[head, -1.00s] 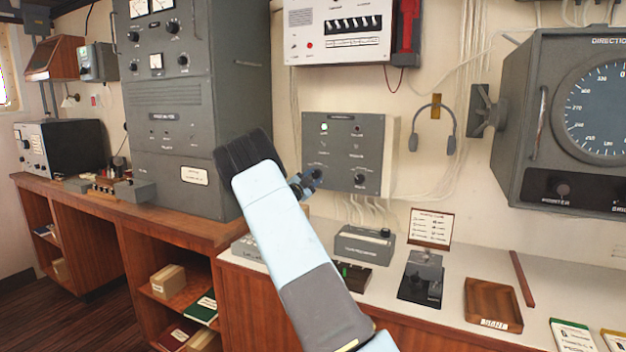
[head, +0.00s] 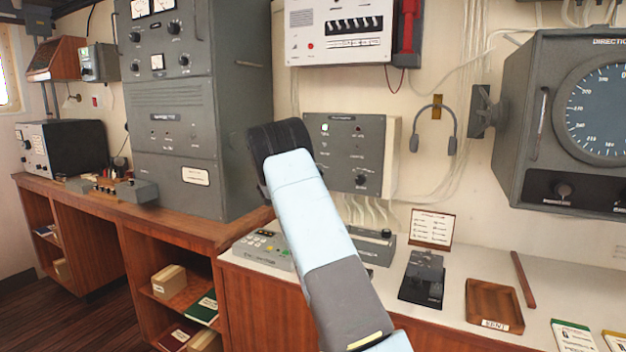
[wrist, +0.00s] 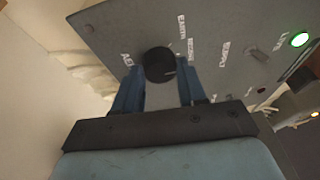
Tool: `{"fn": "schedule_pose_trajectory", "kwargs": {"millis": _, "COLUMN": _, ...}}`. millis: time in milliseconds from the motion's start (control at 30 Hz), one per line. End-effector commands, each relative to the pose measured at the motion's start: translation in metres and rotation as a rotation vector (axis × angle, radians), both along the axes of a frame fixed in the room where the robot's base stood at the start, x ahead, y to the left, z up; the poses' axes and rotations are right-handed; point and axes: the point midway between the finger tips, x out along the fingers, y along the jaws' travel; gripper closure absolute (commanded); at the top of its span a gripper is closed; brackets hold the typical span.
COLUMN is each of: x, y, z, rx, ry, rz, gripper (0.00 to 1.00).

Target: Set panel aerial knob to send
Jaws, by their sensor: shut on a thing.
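The grey aerial panel (head: 370,150) is on the wall in the head view, its left part behind my arm. In the wrist view its face (wrist: 215,25) shows tilted, with white lettering around a round black knob (wrist: 160,63). My gripper (wrist: 158,84) is shut on this knob, one blue finger on each side. In the head view my arm hides the fingers and this knob. A second black knob (head: 360,181) sits at the panel's lower right.
A lit green lamp (wrist: 300,39) is on the panel. A tall grey cabinet (head: 170,110) stands left of my arm. A headset (head: 433,125) hangs right of the panel. Below are a grey keypad box (head: 262,250), a black device (head: 423,277) and a wooden tray (head: 493,305).

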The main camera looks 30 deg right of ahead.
Motion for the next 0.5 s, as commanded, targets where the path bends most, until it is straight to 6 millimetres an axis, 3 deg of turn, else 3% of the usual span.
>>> {"fn": "schedule_pose_trajectory", "kwargs": {"millis": 500, "x": -0.0021, "y": -0.0029, "z": -0.0029, "rx": 0.294, "ry": -0.364, "rz": -0.007, "gripper": 0.90}}
